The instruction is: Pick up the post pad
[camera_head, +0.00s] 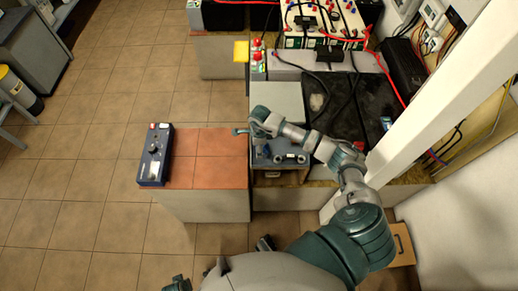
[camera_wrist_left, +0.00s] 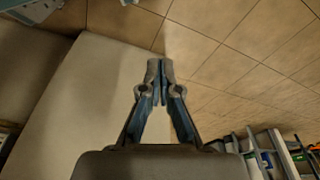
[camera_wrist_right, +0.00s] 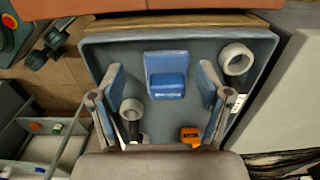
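In the right wrist view, a blue block with a flat upright back (camera_wrist_right: 166,84) sits in a grey-blue tray (camera_wrist_right: 262,46); it looks like the post pad. My right gripper (camera_wrist_right: 161,72) is open, one finger on each side of the block, with visible gaps. I cannot tell how far above the block the fingers are. In the head view my right arm reaches over the tray (camera_head: 280,172) and largely hides the block. My left gripper (camera_wrist_left: 160,68) is shut and empty, away from the tray, near a pale wall surface.
The tray also holds two grey ring-ended pieces (camera_wrist_right: 236,60) (camera_wrist_right: 131,108) and an orange item (camera_wrist_right: 190,136). A blue meter box (camera_head: 155,155) stands on the red-tiled counter (camera_head: 208,158). Batteries with cables (camera_head: 325,22) lie beyond; a white post (camera_head: 440,85) stands at right.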

